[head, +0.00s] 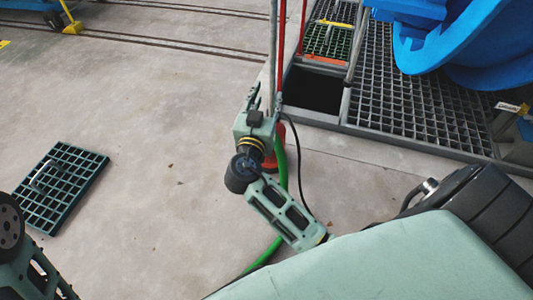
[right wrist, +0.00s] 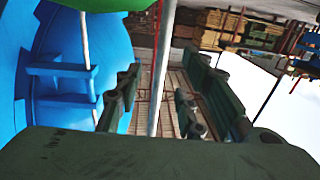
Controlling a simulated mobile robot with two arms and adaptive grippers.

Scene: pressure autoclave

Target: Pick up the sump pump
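A red pump-like body (head: 270,162) stands on the concrete floor, mostly hidden behind my right gripper and wrist. A green hose (head: 281,165) and a thin black cable (head: 299,160) run down beside it. A grey upright pole (head: 273,50) rises above it; it also shows in the right wrist view (right wrist: 162,70). My right gripper (head: 262,104) is at the pole, above the red body. In the right wrist view its fingers (right wrist: 160,95) are spread, with the pole showing between them; contact cannot be told. My left arm shows at lower left, its gripper out of frame.
A square opening (head: 314,91) in the floor lies just behind the pole, beside dark grating (head: 395,100). A loose green grate (head: 62,187) lies on the floor at left. A large blue vessel (head: 460,40) fills the upper right. The floor at centre left is clear.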

